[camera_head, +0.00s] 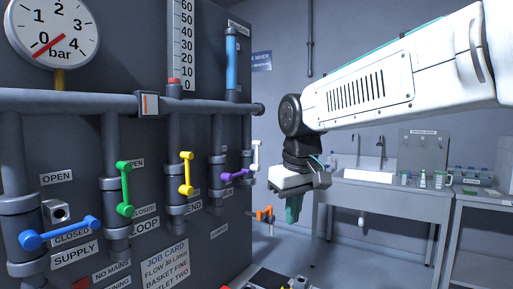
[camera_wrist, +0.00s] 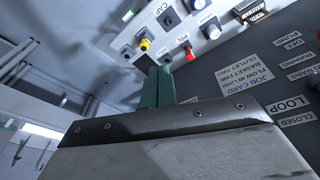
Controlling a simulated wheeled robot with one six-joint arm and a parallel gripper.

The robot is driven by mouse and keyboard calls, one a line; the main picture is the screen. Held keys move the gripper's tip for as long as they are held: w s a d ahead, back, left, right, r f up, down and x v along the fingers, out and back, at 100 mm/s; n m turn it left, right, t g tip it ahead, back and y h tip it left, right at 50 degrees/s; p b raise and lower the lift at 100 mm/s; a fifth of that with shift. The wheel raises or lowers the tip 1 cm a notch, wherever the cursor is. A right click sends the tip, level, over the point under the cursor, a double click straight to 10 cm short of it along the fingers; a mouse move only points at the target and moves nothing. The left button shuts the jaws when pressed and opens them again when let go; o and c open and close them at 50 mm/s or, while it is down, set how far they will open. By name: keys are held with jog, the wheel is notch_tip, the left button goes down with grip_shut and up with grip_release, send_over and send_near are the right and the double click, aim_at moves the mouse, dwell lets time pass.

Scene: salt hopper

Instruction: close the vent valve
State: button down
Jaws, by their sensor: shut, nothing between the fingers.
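No label reading VENT is legible, so I cannot tell which valve it is. In the head view, the blue handle (camera_head: 60,232) at SUPPLY lies sideways by CLOSED. The green handle (camera_head: 125,188) at LOOP and the yellow handle (camera_head: 186,173) stand upright. The purple handle (camera_head: 235,175) lies sideways. The white handle (camera_head: 256,155) is upright at the panel's right edge. A small orange handle (camera_head: 263,213) lies sideways lower down. My gripper (camera_head: 293,211) is right of the orange handle, its green fingers shut and empty, pointing down. The fingers also show in the wrist view (camera_wrist: 158,86).
A pressure gauge (camera_head: 52,32) and pipes are on the dark panel. A job card (camera_head: 165,258) is low on it. The wrist view shows a sloped console (camera_wrist: 185,32) with knobs beyond the fingers. A sink bench (camera_head: 375,185) stands behind; floor between looks clear.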

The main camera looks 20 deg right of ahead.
aim_at(257, 145)
jog(key=w+r+n+t, duration=0.5)
jog(key=w+r+n, duration=0.1)
jog(key=w+r, duration=1.2)
jog(key=shift+w+a+r, duration=0.3)
jog(key=shift+w+a, duration=0.1)
jog(key=shift+w, duration=0.65)
jog(key=shift+w+f, duration=0.1)
jog(key=shift+f, duration=0.05)
jog(key=x, duration=0.3)
jog(key=d+x, duration=0.1)
jog(key=x, duration=0.3)
jog(key=w+d+r+x, duration=0.1)
jog(key=x, duration=0.3)
jog(key=shift+w+f, duration=0.1)
jog(key=shift+w, duration=0.1)
jog(key=shift+w+d, duration=0.35)
jog(key=shift+w, duration=0.05)
